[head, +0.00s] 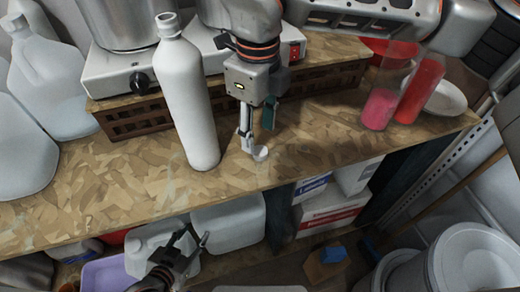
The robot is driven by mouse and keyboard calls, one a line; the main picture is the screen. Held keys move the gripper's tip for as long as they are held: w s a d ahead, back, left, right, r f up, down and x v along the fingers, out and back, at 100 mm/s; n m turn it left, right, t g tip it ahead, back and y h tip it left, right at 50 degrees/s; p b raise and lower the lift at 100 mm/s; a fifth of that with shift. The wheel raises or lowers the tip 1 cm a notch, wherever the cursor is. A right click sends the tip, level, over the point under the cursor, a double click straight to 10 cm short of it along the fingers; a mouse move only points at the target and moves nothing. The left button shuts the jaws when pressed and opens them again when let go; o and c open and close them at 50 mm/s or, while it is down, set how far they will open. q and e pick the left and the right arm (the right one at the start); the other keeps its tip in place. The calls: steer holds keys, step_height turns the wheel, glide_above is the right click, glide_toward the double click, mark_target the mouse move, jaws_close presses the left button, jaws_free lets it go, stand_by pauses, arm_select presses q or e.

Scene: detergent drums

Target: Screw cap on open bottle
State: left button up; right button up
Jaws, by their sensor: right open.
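A tall white bottle (189,95) stands upright on the wood-chip board table (90,185), left of my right gripper. Its narrow neck is at the top, and no cap is visible on it. A small pale round piece (261,154), which looks like the cap, is on the table beside the lower fingertip of my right gripper (257,134). That gripper points down, open; whether a finger touches the piece is unclear. My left gripper (192,238) is low in front of the table edge, its dark fingers apart and empty.
A stove (115,75) with a metal pot (125,20) stands behind the bottle on a brown crate (130,120). Large pale jugs (50,75) crowd the left. Red and pink glasses (380,108) and a plate (447,98) stand at right. Jugs and boxes fill the shelf below.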

mark_target(259, 151)
arm_select(q)
steer(key=shift+w+r, duration=0.3)
steer(key=shift+r, duration=0.05)
arm_select(e)
steer(key=shift+f, duration=0.25)
step_height(259, 151, down, 5)
steer(key=shift+w+f+p, duration=0.1)
steer(key=shift+p, duration=0.45)
arm_select(q)
steer(key=shift+r, duration=0.45)
steer(key=shift+s, duration=0.1)
arm_select(e)
steer(key=c, duration=0.8)
